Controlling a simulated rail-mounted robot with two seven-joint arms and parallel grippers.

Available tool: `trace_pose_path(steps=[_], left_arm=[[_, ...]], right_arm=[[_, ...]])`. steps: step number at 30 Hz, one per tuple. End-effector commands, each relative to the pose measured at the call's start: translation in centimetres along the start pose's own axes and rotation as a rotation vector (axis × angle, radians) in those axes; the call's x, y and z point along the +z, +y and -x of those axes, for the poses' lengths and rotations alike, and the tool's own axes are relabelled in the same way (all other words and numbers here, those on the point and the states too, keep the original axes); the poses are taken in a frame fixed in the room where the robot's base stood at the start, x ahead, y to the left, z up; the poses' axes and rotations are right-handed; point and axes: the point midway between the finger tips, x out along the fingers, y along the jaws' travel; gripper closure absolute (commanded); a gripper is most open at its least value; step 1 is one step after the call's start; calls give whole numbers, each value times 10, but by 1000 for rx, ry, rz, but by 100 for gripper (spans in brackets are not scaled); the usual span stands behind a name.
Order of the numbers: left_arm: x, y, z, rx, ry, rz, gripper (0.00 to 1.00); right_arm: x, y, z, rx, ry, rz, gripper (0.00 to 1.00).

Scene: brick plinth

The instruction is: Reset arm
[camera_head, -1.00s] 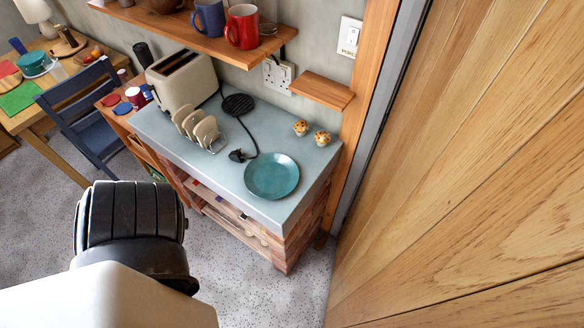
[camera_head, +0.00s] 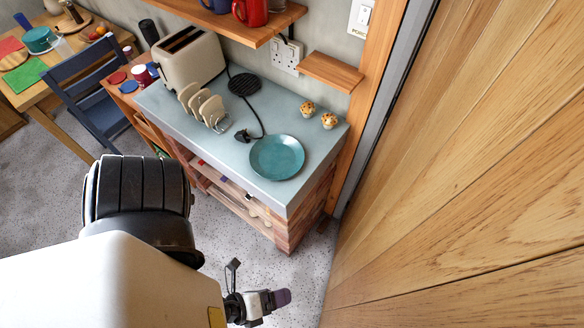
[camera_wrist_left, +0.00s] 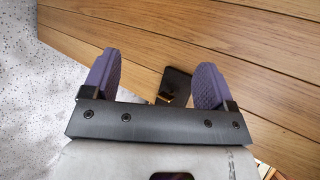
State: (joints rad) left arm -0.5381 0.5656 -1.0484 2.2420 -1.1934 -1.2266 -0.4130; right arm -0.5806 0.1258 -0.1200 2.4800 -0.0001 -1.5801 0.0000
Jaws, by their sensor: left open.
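My left gripper (camera_head: 262,299) shows at the bottom of the head view, low over the speckled floor and apart from the counter. In the left wrist view the same gripper (camera_wrist_left: 155,76) has its two purple pads wide apart, with nothing held between them. My white and black left arm link covers the lower left of the head view. My right gripper is in neither view.
The wooden plank wall (camera_head: 470,190) fills the right side. The grey-blue counter (camera_head: 215,155) holds a toaster (camera_head: 187,62), toast rack (camera_head: 205,105), teal plate (camera_head: 277,157) and two muffins (camera_head: 329,121). A blue chair (camera_head: 88,98) stands left. Speckled floor lies open between.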

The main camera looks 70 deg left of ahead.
Motion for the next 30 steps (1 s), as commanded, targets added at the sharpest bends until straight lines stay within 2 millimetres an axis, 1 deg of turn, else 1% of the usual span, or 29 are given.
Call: trace_pose_path(steps=[1, 3, 8, 9, 11, 15, 17, 20, 22, 25, 26, 27, 28, 29, 30], left_arm=[[9, 4, -8, 87, -38, 140, 21], [19, 11, -18, 211, -94, 330, 21], [35, 17, -31, 469, -218, 733, 21], [38, 15, -33, 526, -242, 821, 21], [42, 11, -35, 604, -267, 937, 21], [51, -6, -40, 730, -273, 1148, 21], [57, -15, -44, 749, -265, 1225, 21], [71, -29, -50, 741, -267, 1337, 21], [85, -36, -54, 708, -292, 1404, 21], [105, -40, -59, 663, -346, 1497, 21], [108, -39, -59, 657, -362, 1527, 21], [104, -39, -58, 666, -364, 1556, 21], [100, -41, -54, 678, -362, 1561, 21], [105, -53, -48, 672, -361, 1553, 21], [107, -59, -44, 671, -361, 1550, 21]], right_arm=[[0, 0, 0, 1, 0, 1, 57], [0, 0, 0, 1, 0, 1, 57], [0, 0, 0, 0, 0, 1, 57], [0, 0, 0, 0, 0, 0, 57], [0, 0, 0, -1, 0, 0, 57], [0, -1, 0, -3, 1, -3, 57], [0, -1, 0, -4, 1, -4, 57], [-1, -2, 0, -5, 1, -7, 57], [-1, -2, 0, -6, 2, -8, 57], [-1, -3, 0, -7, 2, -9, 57], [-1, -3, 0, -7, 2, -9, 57], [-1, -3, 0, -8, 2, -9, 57], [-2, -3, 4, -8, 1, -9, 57], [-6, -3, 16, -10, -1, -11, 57], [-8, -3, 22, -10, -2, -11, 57]])
